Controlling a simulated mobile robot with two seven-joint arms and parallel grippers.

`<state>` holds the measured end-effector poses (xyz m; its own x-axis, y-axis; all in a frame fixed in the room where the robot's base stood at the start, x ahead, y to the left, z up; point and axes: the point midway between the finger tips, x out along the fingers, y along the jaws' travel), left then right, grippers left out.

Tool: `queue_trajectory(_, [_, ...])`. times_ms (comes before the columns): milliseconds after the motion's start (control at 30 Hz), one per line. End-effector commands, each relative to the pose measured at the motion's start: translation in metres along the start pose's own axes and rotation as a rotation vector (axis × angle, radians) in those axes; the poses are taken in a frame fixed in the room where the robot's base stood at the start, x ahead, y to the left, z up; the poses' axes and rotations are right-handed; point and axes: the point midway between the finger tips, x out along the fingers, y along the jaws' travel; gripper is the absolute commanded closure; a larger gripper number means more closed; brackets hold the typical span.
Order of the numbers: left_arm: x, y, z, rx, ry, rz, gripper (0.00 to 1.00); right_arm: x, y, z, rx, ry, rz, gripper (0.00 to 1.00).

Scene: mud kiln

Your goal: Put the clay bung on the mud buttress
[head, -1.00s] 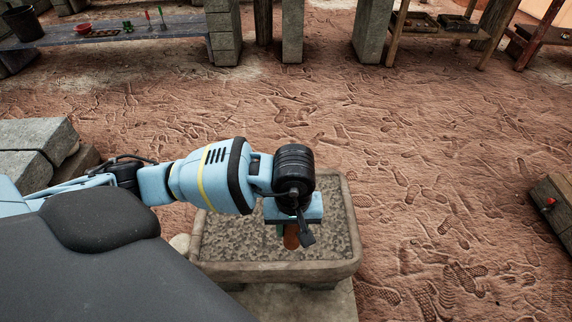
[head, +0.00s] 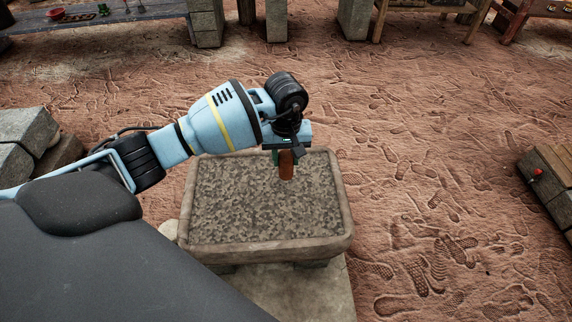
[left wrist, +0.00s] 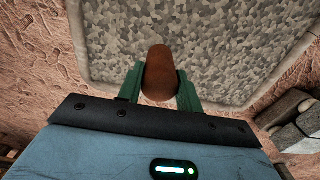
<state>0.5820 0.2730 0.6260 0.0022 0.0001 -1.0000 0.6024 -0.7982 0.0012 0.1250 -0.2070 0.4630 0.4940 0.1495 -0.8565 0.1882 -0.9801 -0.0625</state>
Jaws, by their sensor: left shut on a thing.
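The clay bung (head: 286,167) is a reddish-brown rounded cylinder. My left gripper (head: 285,154) is shut on it and holds it upright over the far part of a stone trough filled with grey-brown grit. In the left wrist view the bung (left wrist: 160,73) sits between the two green fingers of my left gripper (left wrist: 160,90), with the grit surface beyond it. The bung appears to be clear of the grit. I cannot pick out the mud buttress for certain in these views. My right gripper is not in view.
The stone trough (head: 270,250) stands on a pale slab (head: 310,292). Grey blocks (head: 25,130) lie at the left. A low bench (head: 545,180) with a small red thing (head: 538,172) is at the right. A long bench (head: 140,14) stands at the back left. Footprinted ground between is open.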

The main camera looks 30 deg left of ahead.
Motion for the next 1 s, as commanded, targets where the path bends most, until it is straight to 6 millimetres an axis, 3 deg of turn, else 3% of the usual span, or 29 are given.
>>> queue_trajectory(300, [0.035, 0.000, 0.001, -0.001, -0.003, -0.001, 0.93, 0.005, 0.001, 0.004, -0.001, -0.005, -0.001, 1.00])
queue_trajectory(667, [0.037, 0.000, 0.001, 0.000, 0.000, -0.001, 0.93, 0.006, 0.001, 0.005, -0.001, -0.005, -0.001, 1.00])
queue_trajectory(700, [0.038, 0.000, 0.001, 0.000, -0.001, -0.001, 0.64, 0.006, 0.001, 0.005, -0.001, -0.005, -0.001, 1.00])
queue_trajectory(867, [0.037, 0.000, 0.001, 0.000, -0.001, -0.001, 0.43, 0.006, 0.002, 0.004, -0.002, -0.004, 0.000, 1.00])
queue_trajectory(1000, [0.037, 0.000, 0.001, 0.000, -0.001, -0.001, 0.43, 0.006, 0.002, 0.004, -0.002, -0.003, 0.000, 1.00])
